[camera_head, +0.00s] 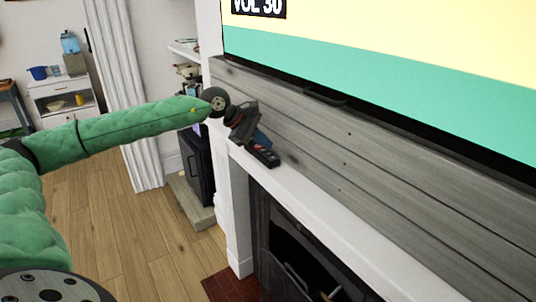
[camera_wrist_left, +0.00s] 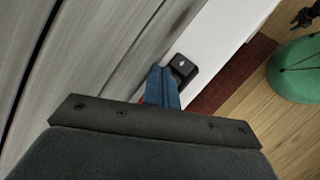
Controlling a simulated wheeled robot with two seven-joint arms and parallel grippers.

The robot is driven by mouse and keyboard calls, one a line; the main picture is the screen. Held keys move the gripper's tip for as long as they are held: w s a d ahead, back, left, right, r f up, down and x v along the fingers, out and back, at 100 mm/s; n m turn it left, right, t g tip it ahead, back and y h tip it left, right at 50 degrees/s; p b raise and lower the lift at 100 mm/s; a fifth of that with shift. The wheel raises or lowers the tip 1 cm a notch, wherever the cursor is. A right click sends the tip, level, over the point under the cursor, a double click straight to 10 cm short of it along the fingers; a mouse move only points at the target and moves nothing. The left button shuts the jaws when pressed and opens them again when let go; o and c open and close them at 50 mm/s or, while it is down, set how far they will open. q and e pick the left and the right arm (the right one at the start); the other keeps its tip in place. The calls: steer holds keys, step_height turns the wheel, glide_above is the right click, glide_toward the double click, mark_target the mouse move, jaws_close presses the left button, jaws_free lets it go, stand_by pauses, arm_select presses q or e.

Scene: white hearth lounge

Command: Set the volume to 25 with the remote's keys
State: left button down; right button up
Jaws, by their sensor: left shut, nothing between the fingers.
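The TV screen (camera_head: 400,75) at the top of the head view reads "VOL 30". The dark remote (camera_head: 264,157) lies on the white mantel shelf (camera_head: 330,203). Its near end shows small keys, one of them reddish. My left gripper (camera_head: 262,141) is shut, with its blue fingertips right at the remote's far part. In the left wrist view the fingertips (camera_wrist_left: 165,82) cover most of the remote, and only its black end (camera_wrist_left: 183,67) shows. I cannot tell whether the tips touch a key. My right gripper is not in view.
Grey wooden boards (camera_head: 350,135) rise directly behind the shelf, under the TV. The fireplace opening (camera_head: 295,250) lies below it. The shelf to the right of the remote is clear. A white cabinet (camera_head: 62,97) stands far left.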

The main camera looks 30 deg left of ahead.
mark_target(265, 154)
arm_select(q)
steer(key=shift+r+p, duration=0.3)
steer(key=shift+r, duration=2.1)
steer(key=shift+d+f, duration=0.1)
